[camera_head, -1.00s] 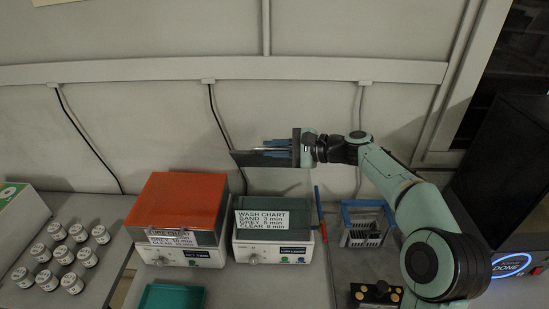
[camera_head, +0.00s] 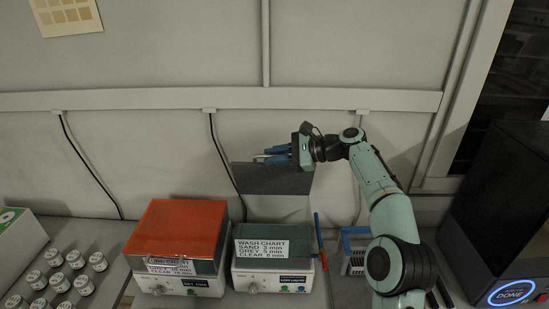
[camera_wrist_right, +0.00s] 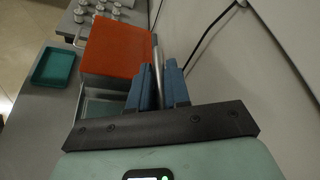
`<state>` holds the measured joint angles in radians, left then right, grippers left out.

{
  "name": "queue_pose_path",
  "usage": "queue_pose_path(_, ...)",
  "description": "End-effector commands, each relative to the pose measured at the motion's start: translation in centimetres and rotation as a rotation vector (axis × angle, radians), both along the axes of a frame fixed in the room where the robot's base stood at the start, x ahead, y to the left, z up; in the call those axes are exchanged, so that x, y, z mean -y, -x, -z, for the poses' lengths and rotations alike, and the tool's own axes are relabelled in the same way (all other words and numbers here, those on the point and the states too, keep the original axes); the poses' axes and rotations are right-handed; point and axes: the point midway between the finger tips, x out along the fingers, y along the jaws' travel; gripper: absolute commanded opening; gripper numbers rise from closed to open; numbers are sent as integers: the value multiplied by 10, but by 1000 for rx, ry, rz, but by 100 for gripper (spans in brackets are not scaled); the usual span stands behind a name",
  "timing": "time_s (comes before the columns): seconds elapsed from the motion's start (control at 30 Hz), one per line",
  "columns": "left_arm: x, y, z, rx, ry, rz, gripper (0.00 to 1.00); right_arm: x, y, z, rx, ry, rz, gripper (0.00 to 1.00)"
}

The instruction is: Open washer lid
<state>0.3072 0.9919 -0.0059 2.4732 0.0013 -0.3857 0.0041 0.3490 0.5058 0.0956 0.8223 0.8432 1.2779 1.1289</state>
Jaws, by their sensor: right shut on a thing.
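The washer (camera_head: 272,281) is a pale box with a knob and a white "WASH CHART" card (camera_head: 270,252) on its front. Its grey lid (camera_head: 272,185) is raised, standing steeply behind the washer's dark green top. My left gripper is not in view.
A similar unit with an orange cover (camera_head: 176,229) stands just left of the washer. Several white jars (camera_head: 60,283) are at far left. A blue rack (camera_head: 355,250) is at right, beside a dark machine with a "DONE" light (camera_head: 511,292). The wall is close behind.

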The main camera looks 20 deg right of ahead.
Motion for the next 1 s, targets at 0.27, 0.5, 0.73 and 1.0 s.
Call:
queue_pose_path(0.27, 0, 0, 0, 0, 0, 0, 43, 2, -1, 4, -7, 3, 4, 0)
queue_pose_path(0.5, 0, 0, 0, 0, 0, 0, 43, 1, 0, 3, -5, 2, 2, 38)
queue_pose_path(0.73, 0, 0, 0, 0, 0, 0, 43, 4, 2, 0, -2, 2, 2, 38)
queue_pose_path(1.0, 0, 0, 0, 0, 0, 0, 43, 40, 30, -15, -1, 2, 7, 38)
